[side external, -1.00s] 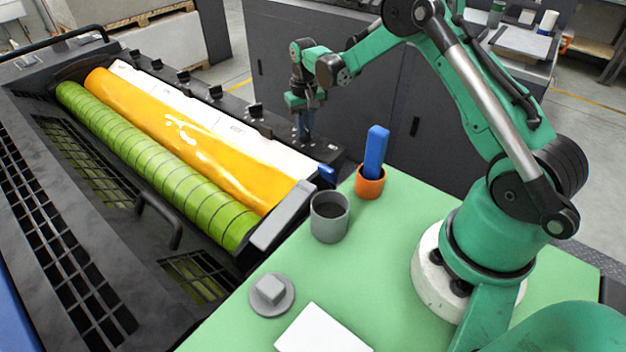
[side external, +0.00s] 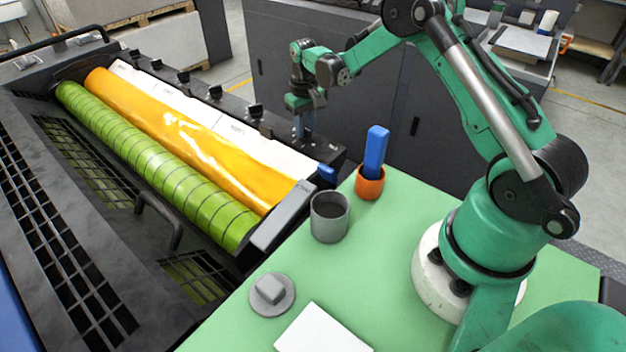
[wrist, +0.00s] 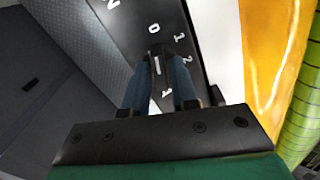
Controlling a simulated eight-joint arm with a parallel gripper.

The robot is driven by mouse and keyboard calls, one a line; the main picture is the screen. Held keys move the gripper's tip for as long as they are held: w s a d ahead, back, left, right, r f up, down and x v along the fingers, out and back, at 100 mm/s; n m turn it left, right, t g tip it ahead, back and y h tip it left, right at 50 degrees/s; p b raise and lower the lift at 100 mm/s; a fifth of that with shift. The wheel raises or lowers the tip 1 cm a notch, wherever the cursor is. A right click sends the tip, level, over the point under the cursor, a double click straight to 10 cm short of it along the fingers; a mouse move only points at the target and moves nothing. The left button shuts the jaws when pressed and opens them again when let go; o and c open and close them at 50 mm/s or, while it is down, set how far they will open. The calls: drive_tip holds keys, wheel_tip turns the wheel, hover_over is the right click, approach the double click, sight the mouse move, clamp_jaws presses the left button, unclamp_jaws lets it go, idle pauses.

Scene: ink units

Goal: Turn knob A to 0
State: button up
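In the wrist view, a black knob (wrist: 155,50) with a white pointer line stands between the two blue fingers of my gripper (wrist: 160,80). The fingers flank it closely on both sides and look shut on it. White figures are printed around it: a 0 just beyond the knob, a 1 and a 2 to the right, another 1 nearer the gripper. No letter marks it as A.
Several other black knobs (side external: 255,111) line the machine's edge, beside white panels and the orange roller (side external: 190,135). On the green table (side external: 390,225) are an orange cup (side external: 369,188) holding a blue block (side external: 376,150), a grey cup (side external: 329,228) and a grey lidded disc (side external: 270,312).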

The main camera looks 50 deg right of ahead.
drive_tip(key=shift+o, duration=1.1)
drive_tip(key=shift+r, duration=2.8)
drive_tip(key=s+a+r+n+t, duration=0.2)
drive_tip(key=s+a+r+t, duration=0.3)
drive_tip(key=s+a+r, duration=0.45)
drive_tip(key=s+a+t, duration=0.2)
drive_tip(key=s+a, duration=0.2)
drive_tip(key=shift+s+a+r+n, duration=0.25)
drive_tip(key=shift+s+n, duration=0.05)
drive_tip(key=shift+n, duration=0.1)
